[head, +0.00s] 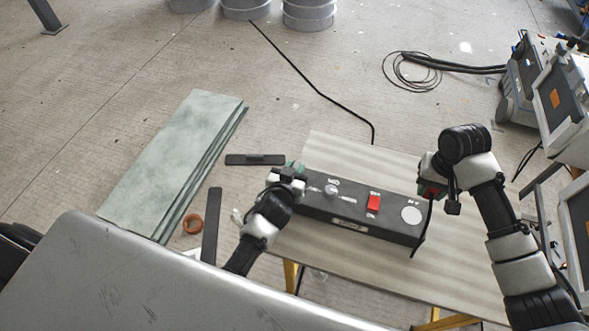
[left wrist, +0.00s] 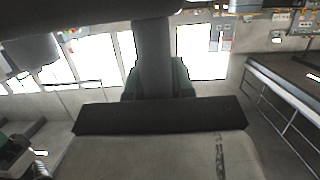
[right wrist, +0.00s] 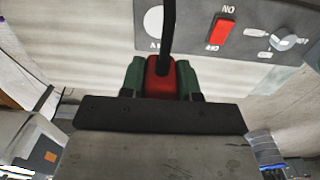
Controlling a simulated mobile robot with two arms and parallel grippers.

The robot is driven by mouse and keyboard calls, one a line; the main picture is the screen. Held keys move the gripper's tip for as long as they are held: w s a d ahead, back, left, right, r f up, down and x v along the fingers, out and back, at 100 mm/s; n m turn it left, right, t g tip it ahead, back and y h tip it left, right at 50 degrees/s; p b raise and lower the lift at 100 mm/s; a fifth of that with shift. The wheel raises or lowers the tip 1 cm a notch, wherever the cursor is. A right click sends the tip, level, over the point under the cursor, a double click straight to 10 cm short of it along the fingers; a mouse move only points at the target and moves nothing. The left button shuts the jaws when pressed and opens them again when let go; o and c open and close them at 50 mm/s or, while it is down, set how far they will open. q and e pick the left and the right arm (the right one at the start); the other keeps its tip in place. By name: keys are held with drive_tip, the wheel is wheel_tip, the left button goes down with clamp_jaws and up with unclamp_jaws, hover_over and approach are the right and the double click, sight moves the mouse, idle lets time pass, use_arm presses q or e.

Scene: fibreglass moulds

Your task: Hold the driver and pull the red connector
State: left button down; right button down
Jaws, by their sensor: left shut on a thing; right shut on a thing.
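The driver (head: 345,222) is a long dark box lying on the table, with a red switch, a knob and a pale round disc on top. My left gripper (head: 290,172) is shut on its left end. In the left wrist view a dark upright part of the driver (left wrist: 153,65) shows between green finger pads. My right gripper (head: 430,188) is shut on the red connector (right wrist: 160,78), beyond the driver's right end. A black cable runs from the connector. In the right wrist view the connector looks apart from the driver; its plug end is hidden.
The pale table (head: 460,270) has clear space around the driver. Greenish panels (head: 180,150), dark strips (head: 255,159) and an orange tape roll (head: 193,223) lie to the left. Grey machines (head: 550,95) stand at the right, with a coiled black cable (head: 410,75) on the floor.

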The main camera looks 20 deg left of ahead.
use_arm(q)
drive_tip(key=c, duration=0.9)
unclamp_jaws()
drive_tip(key=v, duration=1.2)
drive_tip(key=shift+a, duration=0.1)
